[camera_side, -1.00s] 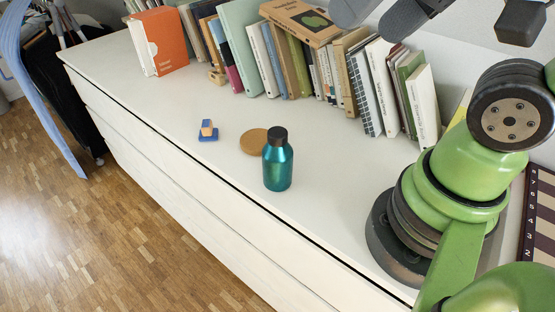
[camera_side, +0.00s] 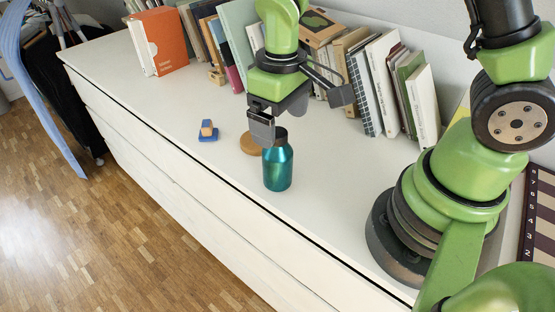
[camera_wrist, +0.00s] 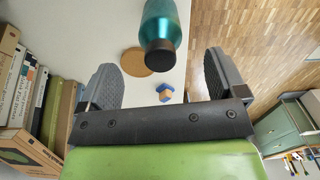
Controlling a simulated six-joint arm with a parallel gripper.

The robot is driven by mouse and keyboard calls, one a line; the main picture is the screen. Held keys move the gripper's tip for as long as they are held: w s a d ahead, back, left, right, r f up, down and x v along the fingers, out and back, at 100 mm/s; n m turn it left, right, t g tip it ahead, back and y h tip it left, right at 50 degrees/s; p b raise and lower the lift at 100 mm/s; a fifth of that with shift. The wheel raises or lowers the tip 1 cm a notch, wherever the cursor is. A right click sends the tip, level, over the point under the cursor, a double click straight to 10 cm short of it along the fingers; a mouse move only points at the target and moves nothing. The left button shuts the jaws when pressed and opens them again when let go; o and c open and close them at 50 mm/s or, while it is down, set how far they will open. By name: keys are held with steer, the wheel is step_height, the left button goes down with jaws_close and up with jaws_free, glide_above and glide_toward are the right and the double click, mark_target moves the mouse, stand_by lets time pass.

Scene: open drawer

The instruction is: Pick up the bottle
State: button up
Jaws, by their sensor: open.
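A teal metallic bottle (camera_side: 278,168) with a dark cap stands upright on the white dresser top (camera_side: 205,165). My gripper (camera_side: 292,112) is above and just behind it in the side view, with one finger overlapping the cap in the picture. In the wrist view the bottle (camera_wrist: 163,24) shows at the top, between and beyond the spread fingers of my gripper (camera_wrist: 158,82). The fingers are open and empty. Whether a finger touches the cap cannot be told.
A round cork coaster (camera_side: 251,144) lies behind the bottle. A small blue and orange block toy (camera_side: 208,131) sits to the left. A row of books (camera_side: 385,85) lines the wall. The dresser's front edge drops to the wooden floor (camera_side: 130,215).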

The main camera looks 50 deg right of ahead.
mark_target(279, 149)
steer(key=shift+w+f, duration=0.2)
steer(key=shift+f, duration=3.3)
steer(key=c, duration=1.3)
